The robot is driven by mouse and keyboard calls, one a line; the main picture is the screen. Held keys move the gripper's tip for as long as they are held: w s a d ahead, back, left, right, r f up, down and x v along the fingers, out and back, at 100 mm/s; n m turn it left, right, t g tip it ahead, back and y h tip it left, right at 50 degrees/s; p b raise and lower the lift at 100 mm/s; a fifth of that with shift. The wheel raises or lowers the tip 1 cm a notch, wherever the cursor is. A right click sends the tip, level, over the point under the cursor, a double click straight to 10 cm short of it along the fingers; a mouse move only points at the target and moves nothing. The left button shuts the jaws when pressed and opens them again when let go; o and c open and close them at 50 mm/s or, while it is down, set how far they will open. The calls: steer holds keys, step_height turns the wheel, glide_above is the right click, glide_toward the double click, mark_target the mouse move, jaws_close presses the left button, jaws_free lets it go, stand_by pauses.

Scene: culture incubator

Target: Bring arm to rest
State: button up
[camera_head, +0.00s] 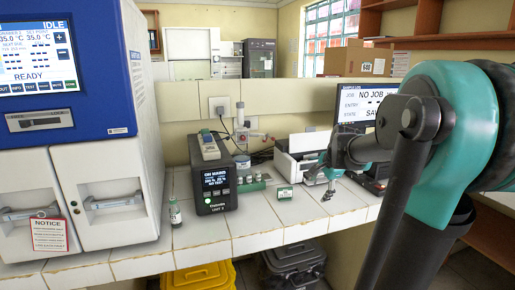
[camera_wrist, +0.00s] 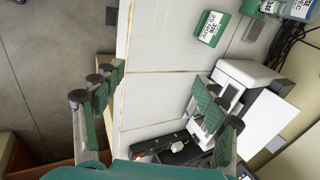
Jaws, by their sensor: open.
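My arm comes in from the right of the head view, with a large teal and black joint close to the camera. My gripper (camera_head: 322,188) hangs over the tiled bench (camera_head: 265,219), in front of a white device (camera_head: 304,152). In the wrist view my gripper (camera_wrist: 158,100) has its green-padded fingers spread wide, with nothing between them but the bench top below. It is open and empty. My arm hides part of the monitor (camera_head: 362,106) and the right end of the bench.
A blue and white incubator (camera_head: 105,150) fills the left. A small vial (camera_head: 175,212) stands beside a black instrument (camera_head: 213,180). A small green-and-white labelled block (camera_head: 285,193) sits near my gripper. Yellow (camera_head: 200,276) and grey (camera_head: 294,262) bins stand under the bench.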

steer(key=s+a+f+n, duration=0.1)
steer(key=s+f+n, duration=0.6)
steer(key=s, duration=0.4)
steer(key=s+a+f+n+g+h, duration=0.1)
steer(key=s+a+f+n, duration=0.1)
steer(key=s+f+n, duration=0.5)
steer(key=s+f, duration=0.3)
steer(key=s, duration=0.2)
steer(key=shift+a, duration=0.2)
